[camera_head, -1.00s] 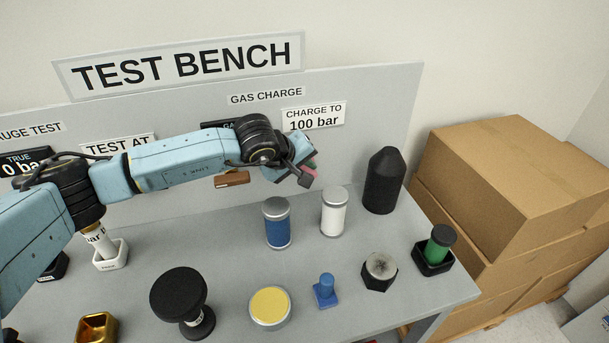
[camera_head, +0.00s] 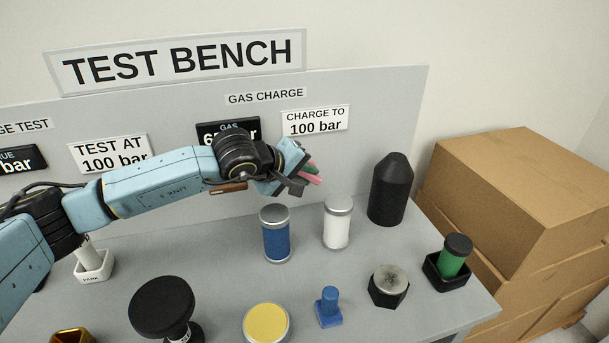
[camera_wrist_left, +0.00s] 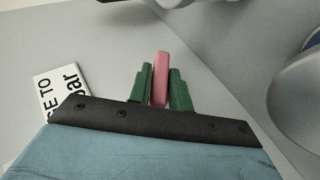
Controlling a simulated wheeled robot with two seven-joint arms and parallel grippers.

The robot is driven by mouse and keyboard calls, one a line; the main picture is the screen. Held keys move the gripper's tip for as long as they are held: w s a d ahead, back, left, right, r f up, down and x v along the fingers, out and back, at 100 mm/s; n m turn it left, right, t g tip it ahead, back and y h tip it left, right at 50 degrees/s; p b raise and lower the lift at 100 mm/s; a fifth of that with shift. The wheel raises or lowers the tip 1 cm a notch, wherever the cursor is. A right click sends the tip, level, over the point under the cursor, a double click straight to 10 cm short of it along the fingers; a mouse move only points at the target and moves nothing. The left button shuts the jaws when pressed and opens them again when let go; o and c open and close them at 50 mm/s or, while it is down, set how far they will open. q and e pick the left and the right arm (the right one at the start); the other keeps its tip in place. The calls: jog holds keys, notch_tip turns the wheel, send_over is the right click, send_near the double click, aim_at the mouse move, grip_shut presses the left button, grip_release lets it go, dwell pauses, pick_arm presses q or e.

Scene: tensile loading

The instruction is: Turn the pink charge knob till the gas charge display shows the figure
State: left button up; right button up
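The pink charge knob (camera_wrist_left: 161,78) shows in the left wrist view as an upright pink bar between two green fingers. My left gripper (camera_wrist_left: 162,88) appears shut on it, with a finger close on each side. In the head view the left gripper (camera_head: 309,171) is at the bench panel, below the "CHARGE TO 100 bar" sign (camera_head: 315,121), and mostly hides the knob. The black gas charge display (camera_head: 213,130) is partly covered by my left wrist; a leading 6 and "bar" show, the rest is hidden. My right gripper is out of view.
A blue cylinder (camera_head: 275,236), a white cylinder (camera_head: 337,225) and a black pointed cylinder (camera_head: 390,190) stand on the bench below the gripper. Nearer are a yellow-topped disc (camera_head: 266,323), a blue peg (camera_head: 329,306) and a hex nut (camera_head: 388,286). Cardboard boxes (camera_head: 530,190) stand right.

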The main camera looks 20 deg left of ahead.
pick_arm(q)
jog(key=o, duration=0.3)
jog(key=shift+o, duration=0.2)
jog(key=v, duration=1.3)
jog(key=shift+s, duration=0.2)
jog(key=shift+a, duration=0.15)
